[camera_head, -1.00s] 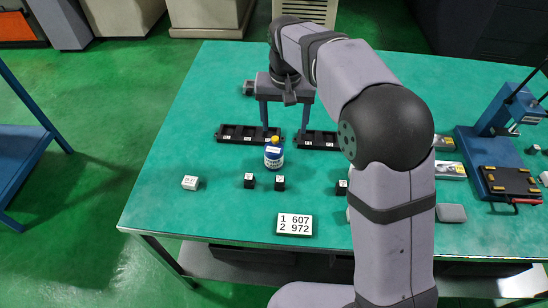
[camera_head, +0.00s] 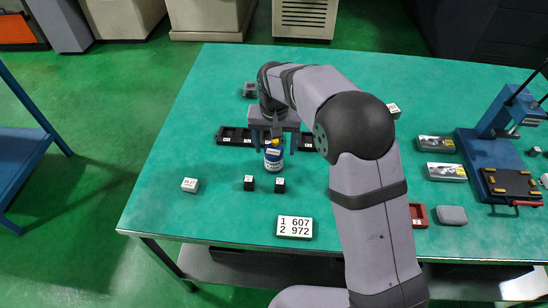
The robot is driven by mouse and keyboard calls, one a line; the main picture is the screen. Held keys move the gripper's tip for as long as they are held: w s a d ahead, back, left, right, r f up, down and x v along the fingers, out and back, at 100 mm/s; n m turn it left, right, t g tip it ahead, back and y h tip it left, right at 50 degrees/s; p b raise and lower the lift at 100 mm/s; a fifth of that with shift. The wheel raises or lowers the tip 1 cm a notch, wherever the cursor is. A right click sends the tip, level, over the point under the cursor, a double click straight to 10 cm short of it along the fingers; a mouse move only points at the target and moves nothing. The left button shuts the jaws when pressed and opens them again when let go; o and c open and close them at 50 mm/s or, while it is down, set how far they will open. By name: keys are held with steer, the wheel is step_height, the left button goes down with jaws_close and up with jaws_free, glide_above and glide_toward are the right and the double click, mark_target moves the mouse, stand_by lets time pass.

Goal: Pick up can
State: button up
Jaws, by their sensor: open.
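The can (camera_head: 273,160) is a small blue and white container with a yellow cap, upright on the green table. My gripper (camera_head: 274,141) is open, pointing down, with its blue fingers spread left and right of the can's top. The wrist partly covers the cap. The fingers appear apart from the can, and nothing is held. I cannot tell exactly how high the fingertips are above the table.
Black trays (camera_head: 234,136) lie behind the can. A number plate (camera_head: 294,227) lies near the front edge. A blue press (camera_head: 490,150) stands at right.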

steer(key=shift+w+a+f+p, duration=0.1)
steer(key=shift+w+f+p, duration=0.2)
steer(key=shift+f, duration=0.85)
steer(key=shift+w+a+f+p, duration=0.1)
steer(key=shift+f+p, duration=0.25)
steer(key=shift+f, duration=0.8)
steer(key=shift+w+f+p, duration=0.15)
steer(key=shift+f+p, duration=0.2)
steer(key=shift+f, duration=0.8)
steer(key=shift+c, duration=0.4)
steer(key=c, duration=1.3)
steer(key=shift+o, duration=0.2)
steer(key=shift+r, duration=0.1)
